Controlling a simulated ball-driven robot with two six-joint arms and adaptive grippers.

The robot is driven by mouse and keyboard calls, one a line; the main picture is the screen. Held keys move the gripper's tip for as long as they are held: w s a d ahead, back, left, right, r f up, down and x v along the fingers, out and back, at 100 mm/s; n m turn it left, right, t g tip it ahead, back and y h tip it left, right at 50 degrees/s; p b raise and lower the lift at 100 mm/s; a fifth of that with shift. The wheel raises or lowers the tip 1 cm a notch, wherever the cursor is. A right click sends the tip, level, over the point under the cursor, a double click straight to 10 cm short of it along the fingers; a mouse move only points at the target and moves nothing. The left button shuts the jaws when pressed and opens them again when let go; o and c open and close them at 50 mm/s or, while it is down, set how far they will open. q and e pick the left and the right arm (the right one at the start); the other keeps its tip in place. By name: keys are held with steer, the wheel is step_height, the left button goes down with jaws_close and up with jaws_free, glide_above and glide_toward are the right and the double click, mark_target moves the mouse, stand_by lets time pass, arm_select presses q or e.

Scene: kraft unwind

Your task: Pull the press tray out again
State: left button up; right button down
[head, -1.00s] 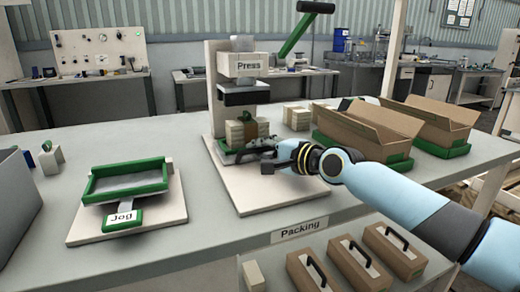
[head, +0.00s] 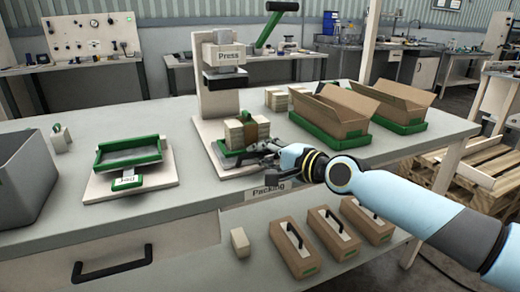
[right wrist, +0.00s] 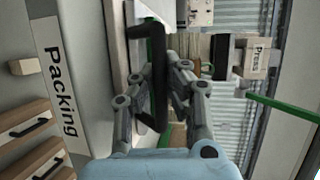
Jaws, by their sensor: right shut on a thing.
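The press (head: 218,92) stands on a cream base board at the middle of the bench. Its green press tray (head: 228,152) carries a pale block stack with a brown band (head: 246,131). The tray and stack sit out in front of the press's dark plate, with open space above the stack. My right gripper (head: 268,151) is at the tray's front right. In the right wrist view its fingers (right wrist: 152,85) are shut on the tray's black handle (right wrist: 160,85). The fingers hide part of the tray in the head view. My left gripper is not in view.
The green-rimmed jog tray (head: 128,164) stands left of the press, beside a grey bin (head: 25,185). Open cartons (head: 335,108) stand to the right on green trays. Handled boxes (head: 299,248) lie on the lower shelf in front. The bench between jog tray and press is clear.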

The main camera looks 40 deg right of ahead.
steer(key=shift+s+f, duration=0.1)
steer(key=shift+f, duration=0.05)
steer(key=c, duration=1.3)
jaws_free()
steer(key=shift+c, duration=0.2)
steer(key=shift+r, duration=0.2)
